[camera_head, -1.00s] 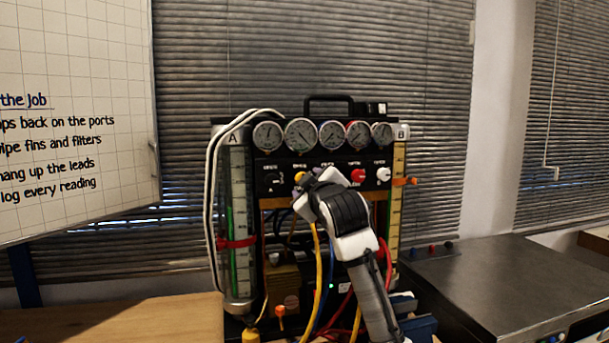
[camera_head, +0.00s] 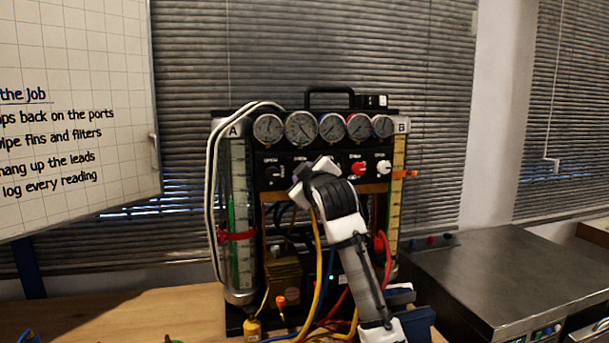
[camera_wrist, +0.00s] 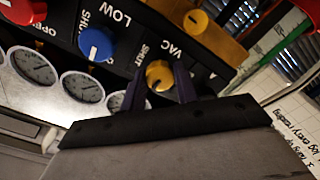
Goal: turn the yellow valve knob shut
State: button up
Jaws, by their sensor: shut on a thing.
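The yellow valve knob (camera_wrist: 158,74) sits on the black panel in the wrist view, beside a label that reads SHUT. My gripper (camera_wrist: 160,86) has one dark finger on each side of this knob and is shut on it. In the head view my gripper (camera_head: 298,189) is up against the rig's control panel (camera_head: 320,170) and hides the yellow knob. The knob's pointer mark is too small and covered to read.
A blue knob (camera_wrist: 97,43), a red knob (camera_wrist: 22,10) and another yellow knob (camera_wrist: 195,20) are close by. Several gauges (camera_head: 301,127) sit above the panel. Yellow, blue and red hoses (camera_head: 318,265) hang below. A grey bench (camera_head: 500,275) stands at right.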

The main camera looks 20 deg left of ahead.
jog(key=shift+m, duration=0.3)
jog(key=shift+m+p, duration=3.05)
jog(key=shift+m, duration=5.55)
jog(key=shift+f, duration=0.1)
jog(key=o, duration=1)
jog(key=shift+c, duration=0.2)
